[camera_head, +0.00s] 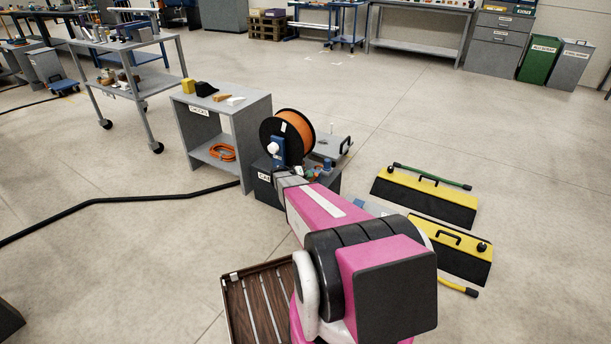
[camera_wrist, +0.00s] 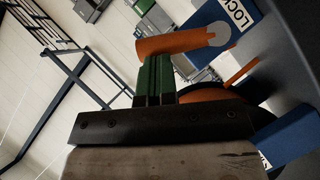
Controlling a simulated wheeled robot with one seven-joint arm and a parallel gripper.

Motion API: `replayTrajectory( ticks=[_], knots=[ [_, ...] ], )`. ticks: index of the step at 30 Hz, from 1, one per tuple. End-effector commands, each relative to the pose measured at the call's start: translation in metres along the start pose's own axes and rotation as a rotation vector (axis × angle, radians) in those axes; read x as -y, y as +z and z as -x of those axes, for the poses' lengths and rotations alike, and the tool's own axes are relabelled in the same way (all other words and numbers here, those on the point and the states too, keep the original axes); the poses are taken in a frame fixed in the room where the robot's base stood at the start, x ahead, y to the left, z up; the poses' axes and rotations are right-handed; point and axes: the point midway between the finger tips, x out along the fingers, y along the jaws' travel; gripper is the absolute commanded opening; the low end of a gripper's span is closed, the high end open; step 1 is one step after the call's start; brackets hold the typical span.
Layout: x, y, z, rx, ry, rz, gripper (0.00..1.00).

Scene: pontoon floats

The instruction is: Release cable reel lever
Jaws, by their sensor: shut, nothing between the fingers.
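The cable reel (camera_head: 297,130), with black flanges and orange cable, stands ahead of my arm in the head view. A blue bracket with a white knob (camera_head: 273,147) is at its near side. In the wrist view an orange lever (camera_wrist: 178,43) with a rounded end lies across the picture, beside a blue block marked LOCK (camera_wrist: 233,16). My gripper (camera_wrist: 157,62) has its green fingers together and empty. Their tips are right at the lever; I cannot tell whether they touch it. In the head view the gripper is not clearly distinguishable near the reel.
A grey stand (camera_head: 262,112) with an orange coil on its shelf is left of the reel. Yellow-black ramps (camera_head: 424,197) lie on the floor to the right. A brown slatted tray (camera_head: 238,310) lies by my base. A black cable (camera_head: 95,204) crosses the left floor.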

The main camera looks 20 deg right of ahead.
Motion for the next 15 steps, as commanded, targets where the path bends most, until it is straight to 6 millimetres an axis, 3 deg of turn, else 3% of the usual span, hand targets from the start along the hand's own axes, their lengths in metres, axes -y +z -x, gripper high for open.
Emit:
replayTrajectory(
  ticks=[15],
  knots=[
    [-0.011,0.026,-0.017,0.001,-0.268,-0.401,0.00]
  ],
)
